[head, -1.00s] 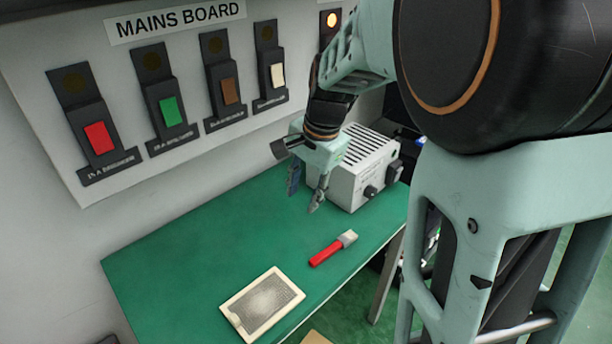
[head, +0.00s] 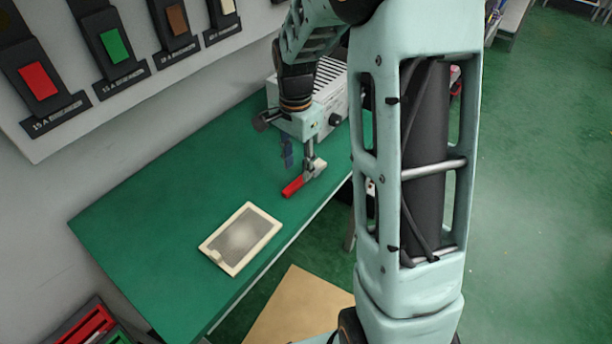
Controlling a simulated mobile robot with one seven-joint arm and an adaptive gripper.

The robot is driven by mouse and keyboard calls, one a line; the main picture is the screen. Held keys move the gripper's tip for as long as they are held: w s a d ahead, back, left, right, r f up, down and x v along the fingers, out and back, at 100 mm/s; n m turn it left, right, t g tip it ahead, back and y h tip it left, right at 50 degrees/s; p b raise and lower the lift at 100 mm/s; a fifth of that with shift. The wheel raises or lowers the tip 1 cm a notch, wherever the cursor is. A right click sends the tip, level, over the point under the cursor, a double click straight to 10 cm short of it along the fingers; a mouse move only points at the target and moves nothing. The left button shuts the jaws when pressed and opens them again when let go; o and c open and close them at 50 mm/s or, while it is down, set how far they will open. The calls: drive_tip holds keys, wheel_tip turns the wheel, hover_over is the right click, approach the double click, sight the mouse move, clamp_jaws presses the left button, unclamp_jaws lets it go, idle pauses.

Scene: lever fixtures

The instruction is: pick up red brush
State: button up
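The red brush (head: 293,187) lies on the green bench (head: 150,215) near its front edge, with its red handle toward the lower left and its pale head toward the upper right. My gripper (head: 298,162) points down just above and behind the brush. Its two fingers are apart, with nothing seen between them. The right finger overlaps the brush near its pale head in the picture. I cannot tell whether it touches. Part of the head end is hidden behind that finger.
A pale framed mesh panel (head: 241,238) lies on the bench to the left of the brush. A vented grey box (head: 328,88) stands behind my gripper. The wall board holds several coloured switches, including a green one (head: 115,45). The bench's left part is clear.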

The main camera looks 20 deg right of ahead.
sight(298, 181)
wheel_tip(298, 181, down, 5)
drive_tip(key=shift+w+r, duration=0.1)
clamp_jaws()
idle(0.3)
